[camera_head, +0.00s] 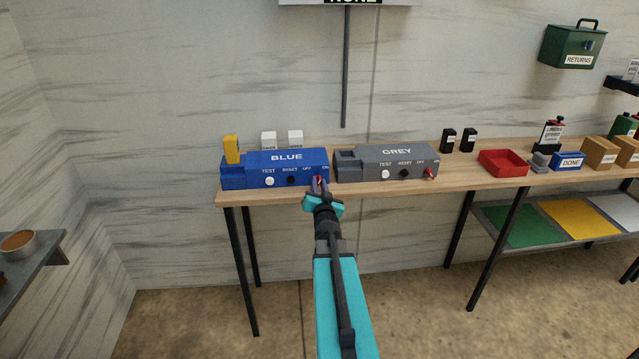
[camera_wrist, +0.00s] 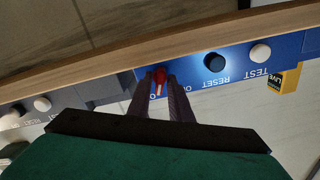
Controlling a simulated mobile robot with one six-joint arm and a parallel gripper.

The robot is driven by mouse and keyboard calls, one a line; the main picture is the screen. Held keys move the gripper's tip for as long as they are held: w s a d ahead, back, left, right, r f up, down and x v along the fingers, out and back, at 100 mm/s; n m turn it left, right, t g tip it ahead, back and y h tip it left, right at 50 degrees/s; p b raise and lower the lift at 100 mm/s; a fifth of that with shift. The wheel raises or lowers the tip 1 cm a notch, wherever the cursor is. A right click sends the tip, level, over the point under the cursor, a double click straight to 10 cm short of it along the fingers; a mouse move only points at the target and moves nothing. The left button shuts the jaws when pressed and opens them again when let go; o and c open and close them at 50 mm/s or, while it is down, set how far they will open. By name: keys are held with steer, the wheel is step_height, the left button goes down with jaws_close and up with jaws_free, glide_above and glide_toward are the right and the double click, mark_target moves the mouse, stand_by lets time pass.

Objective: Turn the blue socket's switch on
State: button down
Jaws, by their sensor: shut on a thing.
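The blue socket (camera_head: 262,178) sits at the left end of the wooden table, with TEST and RESET buttons and a switch marked OFF and ON on its front. It also shows upside down in the wrist view (camera_wrist: 187,63). Its red switch lever (camera_wrist: 160,76) is between my fingertips. My gripper (camera_head: 320,187) is at the right end of the blue socket's front, shut on the lever; it also shows in the wrist view (camera_wrist: 162,84). The fingers hide part of the lever and labels, so I cannot tell the switch position for sure.
The grey socket (camera_head: 385,161) stands close on the right with its own red switch (camera_head: 430,174). A yellow plug (camera_head: 231,149) stands in the blue socket's left end. A red tray (camera_head: 503,163) lies further right on the table (camera_head: 460,180). The floor in front is clear.

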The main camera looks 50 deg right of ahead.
steer(key=shift+s+f+m, duration=0.1)
steer(key=shift+f+m, duration=0.05)
steer(key=shift+m, duration=1.05)
steer(key=c, duration=1.8)
jaws_free()
steer(key=shift+p, duration=0.3)
steer(key=shift+c, duration=0.2)
steer(key=shift+s+a, duration=0.1)
steer(key=shift+a, duration=0.05)
